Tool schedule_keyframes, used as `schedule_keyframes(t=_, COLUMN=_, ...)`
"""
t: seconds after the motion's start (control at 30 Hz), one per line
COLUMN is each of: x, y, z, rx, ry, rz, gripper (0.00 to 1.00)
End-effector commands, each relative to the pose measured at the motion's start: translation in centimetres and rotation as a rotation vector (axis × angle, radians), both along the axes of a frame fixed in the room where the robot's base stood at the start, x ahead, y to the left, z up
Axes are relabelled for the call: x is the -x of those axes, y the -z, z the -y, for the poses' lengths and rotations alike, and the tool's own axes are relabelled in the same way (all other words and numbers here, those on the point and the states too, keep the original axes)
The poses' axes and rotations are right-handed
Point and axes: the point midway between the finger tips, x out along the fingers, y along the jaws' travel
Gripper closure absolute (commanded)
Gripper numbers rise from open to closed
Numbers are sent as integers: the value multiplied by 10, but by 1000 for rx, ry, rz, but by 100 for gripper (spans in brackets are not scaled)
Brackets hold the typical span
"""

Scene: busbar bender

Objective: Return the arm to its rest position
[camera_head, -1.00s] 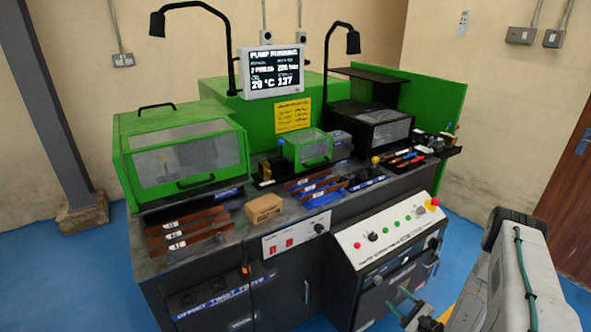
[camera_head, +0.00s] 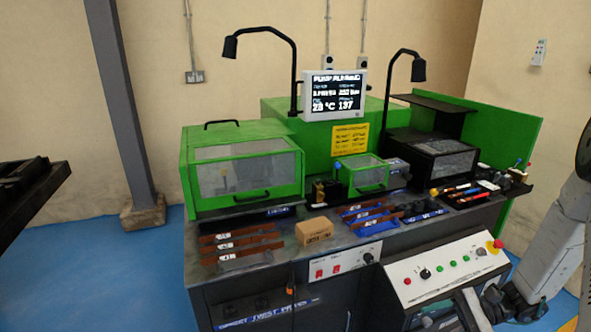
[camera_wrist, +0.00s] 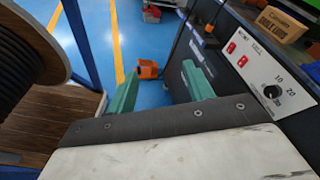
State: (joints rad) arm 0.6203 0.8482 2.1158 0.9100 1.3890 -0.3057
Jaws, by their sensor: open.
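My gripper (camera_wrist: 160,88) is open in the wrist view. Its two green fingers stand apart with nothing between them, and blue floor shows beyond. In the head view my arm comes in from the right edge, and its end is low in front of the control panel (camera_head: 447,268) of the busbar bender (camera_head: 235,180). There the fingers are hard to make out against the panel's lower part.
In the wrist view a black coil on a wooden spool (camera_wrist: 52,55) stands close on the left, and a switch panel (camera_wrist: 258,70) is close on the right. An orange object (camera_wrist: 149,70) lies on the floor. A cardboard box (camera_head: 314,232) sits on the bench.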

Motion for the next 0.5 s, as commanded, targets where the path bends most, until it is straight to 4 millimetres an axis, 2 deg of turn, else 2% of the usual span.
schedule_keyframes(t=0.03, x=6, y=-21, z=-5, rx=46, ry=-65, rz=11, gripper=48)
schedule_keyframes(t=0.2, x=31, y=-74, z=-19, rx=201, ry=-258, rz=35, gripper=48)
schedule_keyframes(t=0.5, x=82, y=-150, z=-34, rx=504, ry=-541, rz=128, gripper=48)
